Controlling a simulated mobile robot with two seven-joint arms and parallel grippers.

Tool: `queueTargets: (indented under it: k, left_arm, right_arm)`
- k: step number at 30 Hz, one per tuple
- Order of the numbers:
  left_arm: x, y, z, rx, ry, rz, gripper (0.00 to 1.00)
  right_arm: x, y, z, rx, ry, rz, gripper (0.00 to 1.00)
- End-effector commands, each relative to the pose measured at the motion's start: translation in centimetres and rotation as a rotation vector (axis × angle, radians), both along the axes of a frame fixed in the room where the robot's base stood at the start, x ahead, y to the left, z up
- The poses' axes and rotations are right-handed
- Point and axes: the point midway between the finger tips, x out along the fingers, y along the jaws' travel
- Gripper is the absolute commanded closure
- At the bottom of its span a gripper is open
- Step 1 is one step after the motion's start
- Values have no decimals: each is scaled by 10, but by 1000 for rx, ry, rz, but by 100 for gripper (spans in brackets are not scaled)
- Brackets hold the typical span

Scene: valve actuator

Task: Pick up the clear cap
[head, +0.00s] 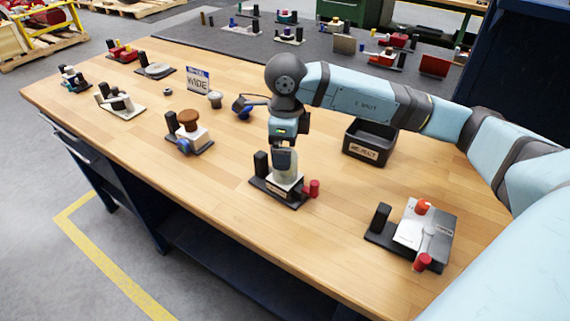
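My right gripper (284,157) points down over a small fixture (279,192) near the middle of the workbench. The fixture has a black base with a label, a black post on its left, a pale block and a red knob (314,188) on its right. A greyish shape at the fingertips, on top of the pale block, may be the clear cap. It is too small and too covered by the gripper to be sure. I cannot tell whether the fingers are open or shut on it. My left gripper is not in view.
A black bin (369,142) stands behind, to the right. A fixture with a red button (423,207) is at the front right. A brown-knobbed fixture (189,132) and a sign (198,80) are to the left. Bare wood surrounds the middle fixture.

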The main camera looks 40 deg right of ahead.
Motion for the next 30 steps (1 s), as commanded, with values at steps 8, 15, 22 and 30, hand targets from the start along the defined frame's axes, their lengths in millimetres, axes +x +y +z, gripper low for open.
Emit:
queueTargets:
  k: [8, 15, 22, 30]
  left_arm:
    - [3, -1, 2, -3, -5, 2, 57]
    - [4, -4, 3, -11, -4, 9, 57]
    - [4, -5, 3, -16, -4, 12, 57]
    - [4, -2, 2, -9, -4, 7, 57]
  right_arm:
    - [-1, 1, -21, 0, 3, -1, 7]
    - [0, 2, -54, 1, 1, 0, 7]
    - [0, 2, -56, 1, -1, 0, 10]
    - [0, 2, -55, 1, 0, 0, 59]
